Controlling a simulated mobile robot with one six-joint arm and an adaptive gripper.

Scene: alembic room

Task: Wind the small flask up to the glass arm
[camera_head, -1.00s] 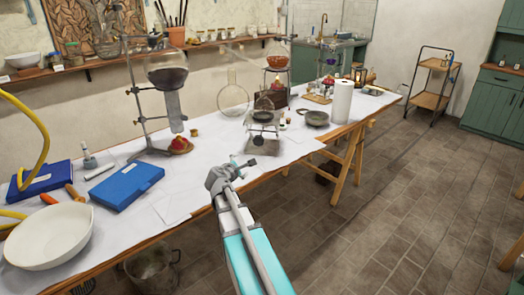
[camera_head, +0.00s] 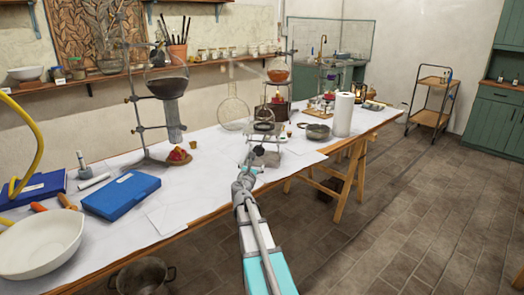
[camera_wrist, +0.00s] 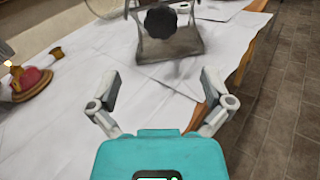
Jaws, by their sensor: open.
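A metal lab jack (camera_head: 280,138) stands on the white-covered table, with a dark round knob (camera_head: 259,150) facing me. A small glass vessel, apparently the small flask (camera_head: 264,114), sits above its top plate; its outline is hard to make out. A faint glass arm (camera_head: 248,67) shows above and behind it. My gripper (camera_head: 251,167) is open and empty, just in front of the jack. In the wrist view the knob (camera_wrist: 160,21) and jack (camera_wrist: 183,43) are ahead of my spread fingers (camera_wrist: 160,84), apart from them. The flask is out of that view.
A stand with a dark-filled flask (camera_head: 168,84) is at left, beside a red item on a wooden base (camera_head: 178,155). A blue book (camera_head: 121,195) and white bowl (camera_head: 40,243) are nearer. A pan (camera_head: 317,132) and paper roll (camera_head: 343,115) stand right of the jack.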

